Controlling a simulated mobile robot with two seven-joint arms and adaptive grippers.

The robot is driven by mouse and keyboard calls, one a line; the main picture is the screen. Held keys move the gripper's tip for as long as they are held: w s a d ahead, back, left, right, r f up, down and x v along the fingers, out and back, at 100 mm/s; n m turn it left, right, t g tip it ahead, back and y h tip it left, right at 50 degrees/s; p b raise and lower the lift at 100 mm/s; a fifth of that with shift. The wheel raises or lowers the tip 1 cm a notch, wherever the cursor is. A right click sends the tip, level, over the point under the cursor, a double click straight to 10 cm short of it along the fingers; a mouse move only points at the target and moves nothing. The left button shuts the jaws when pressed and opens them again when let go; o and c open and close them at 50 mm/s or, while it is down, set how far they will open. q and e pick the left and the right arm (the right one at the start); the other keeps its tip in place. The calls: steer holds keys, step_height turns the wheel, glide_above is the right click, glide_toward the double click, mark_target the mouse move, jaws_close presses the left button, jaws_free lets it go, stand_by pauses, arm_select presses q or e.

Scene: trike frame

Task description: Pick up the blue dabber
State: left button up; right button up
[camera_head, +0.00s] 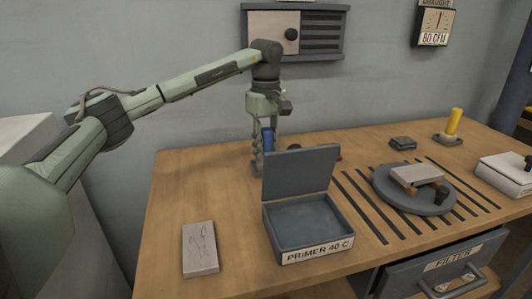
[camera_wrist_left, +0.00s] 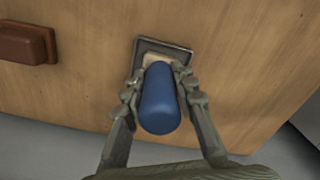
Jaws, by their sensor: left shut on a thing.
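The blue dabber (camera_wrist_left: 160,100) stands in a small dark square holder (camera_wrist_left: 184,55) on the wooden bench. A pale part shows at its base, at the holder. My left gripper (camera_wrist_left: 160,86) has a finger on each side of the dabber and is shut on it. In the head view, the left gripper (camera_head: 264,152) points down behind the raised lid of the primer box, and the blue dabber (camera_head: 268,140) shows between its fingers. The lid may hide part of the holder there. My right gripper is not in view.
The open box (camera_head: 318,252) labelled "PRIMER 40 C" stands close in front, its lid (camera_head: 301,172) raised. A grey slab (camera_head: 200,248) lies at the front left. A yellow dabber (camera_head: 454,121) and a round turntable (camera_head: 413,195) are to the right. A brown block (camera_wrist_left: 25,43) lies near the holder.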

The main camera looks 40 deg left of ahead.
mark_target(264, 129)
arm_select(q)
jaws_close()
